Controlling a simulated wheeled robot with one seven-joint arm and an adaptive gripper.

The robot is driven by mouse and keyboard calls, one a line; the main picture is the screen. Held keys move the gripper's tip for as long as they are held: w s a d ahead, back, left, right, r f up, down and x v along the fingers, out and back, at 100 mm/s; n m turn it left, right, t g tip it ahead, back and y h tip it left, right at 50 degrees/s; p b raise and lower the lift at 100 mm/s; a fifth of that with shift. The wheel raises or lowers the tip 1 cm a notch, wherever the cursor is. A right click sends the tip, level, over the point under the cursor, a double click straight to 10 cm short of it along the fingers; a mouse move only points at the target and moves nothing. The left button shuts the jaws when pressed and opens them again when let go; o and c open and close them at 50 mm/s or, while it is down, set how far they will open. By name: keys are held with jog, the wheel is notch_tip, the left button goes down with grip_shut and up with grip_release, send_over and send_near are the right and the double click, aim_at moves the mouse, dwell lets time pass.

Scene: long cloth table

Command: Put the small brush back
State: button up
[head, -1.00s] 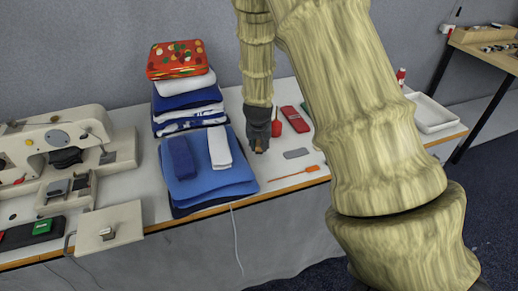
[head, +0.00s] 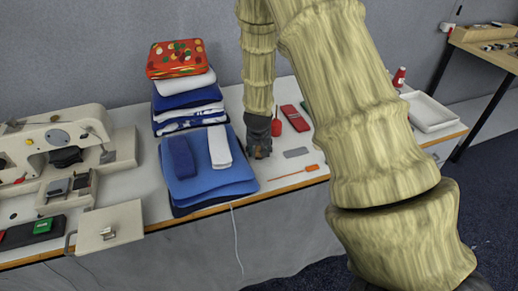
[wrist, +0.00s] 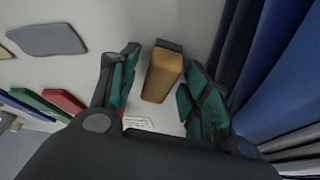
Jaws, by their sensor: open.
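A small tan block with a dark end (wrist: 163,75), which looks like the small brush, is between my fingers in the wrist view. My gripper (head: 258,154) points down at the white table, just right of the blue cloth stack. It is open, with a green-padded finger on each side of the tan block in the wrist view (wrist: 161,60). A gap shows on the left side; whether the right finger touches it I cannot tell. In the head view the block is mostly hidden by the gripper. A thin orange-ended tool (head: 308,169) lies to the right.
The folded blue cloths (head: 208,178) stand close on the gripper's left. A white tray (head: 430,113) is at the right, a sewing machine (head: 55,135) at the left.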

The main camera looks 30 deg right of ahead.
jog(key=b+v, duration=0.1)
jog(key=v, duration=1.1)
jog(key=shift+r, duration=0.15)
